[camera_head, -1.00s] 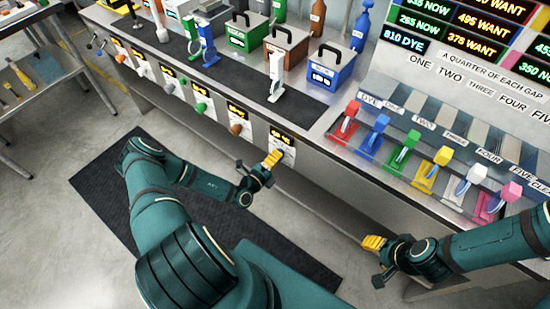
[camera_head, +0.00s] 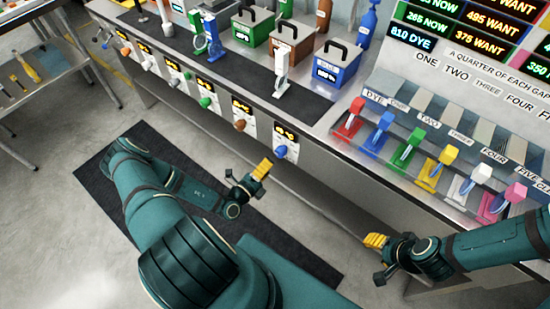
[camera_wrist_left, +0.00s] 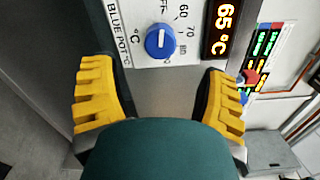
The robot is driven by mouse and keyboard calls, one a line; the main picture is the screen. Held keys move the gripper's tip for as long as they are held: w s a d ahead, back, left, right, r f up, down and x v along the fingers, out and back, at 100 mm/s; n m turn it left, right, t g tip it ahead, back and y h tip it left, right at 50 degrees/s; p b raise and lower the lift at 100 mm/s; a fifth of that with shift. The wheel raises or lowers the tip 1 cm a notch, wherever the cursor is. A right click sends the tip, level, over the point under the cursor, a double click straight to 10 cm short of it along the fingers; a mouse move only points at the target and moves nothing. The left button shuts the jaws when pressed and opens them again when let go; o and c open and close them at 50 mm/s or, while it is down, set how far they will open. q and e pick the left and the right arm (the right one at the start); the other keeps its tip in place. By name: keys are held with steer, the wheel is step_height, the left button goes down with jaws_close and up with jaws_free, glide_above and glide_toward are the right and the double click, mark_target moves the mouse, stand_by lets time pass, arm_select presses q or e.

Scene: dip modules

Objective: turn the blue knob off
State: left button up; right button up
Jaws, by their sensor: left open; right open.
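The blue knob (camera_head: 280,151) is on a white dial panel on the bench front, below the blue pot (camera_head: 335,66). In the left wrist view the blue knob (camera_wrist_left: 160,41) shows a white pointer line, a scale with 60 and 70, and the label BLUE POT. A display (camera_wrist_left: 223,27) beside it reads 65 °C. My left gripper (camera_head: 261,169) has yellow fingers and is just left of and below the knob, apart from it. In the left wrist view its open fingers (camera_wrist_left: 160,98) frame the space below the knob. My right gripper (camera_head: 375,241) is open and empty near the lower bench front.
Other knobs, including a brown one (camera_head: 239,125) and a green one (camera_head: 206,101), line the bench front to the left. Coloured levers such as the red one (camera_head: 350,118) stand on the bench top at right. A dark mat (camera_head: 100,190) lies on the floor.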

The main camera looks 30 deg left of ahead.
arm_select(q)
steer(key=s, duration=0.4)
steer(key=shift+s+a, duration=0.2)
steer(key=shift+s, duration=0.2)
steer(key=s+d+r+m+g+h, duration=0.2)
steer(key=d+m+g+h, duration=0.4)
steer(key=d+m, duration=0.35)
steer(key=s+d+r+m+g+h, duration=0.1)
steer(key=d+r+m+g+h, duration=0.1)
steer(key=d+m+g+h, duration=0.5)
steer(key=s+d+m+g+y, duration=0.2)
steer(key=s+m+g+y, duration=0.2)
steer(key=m, duration=0.7)
steer(key=s+d+m+g+y, duration=0.3)
steer(key=s+m+g+y, duration=0.1)
steer(key=m, duration=0.6)
steer(key=w+r+m+t+y, duration=0.1)
steer(key=w+r+m+t, duration=0.1)
steer(key=m, duration=0.3)
steer(key=w+d+r+m+t+y, duration=0.1)
steer(key=w+r+m+t, duration=0.1)
steer(key=w+m, duration=0.3)
steer(key=shift+w+r+m+t+y, duration=0.2)
steer(key=shift+r+m+t+y, duration=0.05)
steer(key=shift+m+t+y, duration=0.2)
steer(key=shift+d, duration=0.1)
